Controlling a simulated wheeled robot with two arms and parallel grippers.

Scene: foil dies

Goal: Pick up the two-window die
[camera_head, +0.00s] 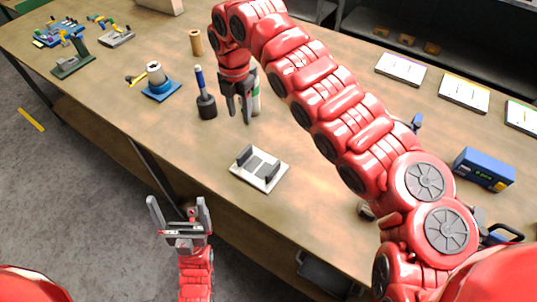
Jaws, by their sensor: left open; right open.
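No piece can be surely picked out as the two-window die. A white plate (242,178) near the table's front edge carries two dark upright blocks, with two grey patches between them; at this size I cannot tell whether a die lies there. My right gripper (240,117) is open, pointing down above the table behind that plate, and partly covers a white and green cylinder (257,97). My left gripper (177,207) is open and empty, fingers up, in front of the table's front edge, left of the plate.
A blue-handled tool (199,78) stands in a dark round base left of my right gripper. White panels (400,69) and a blue box (484,168) are at right. My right arm crosses the table.

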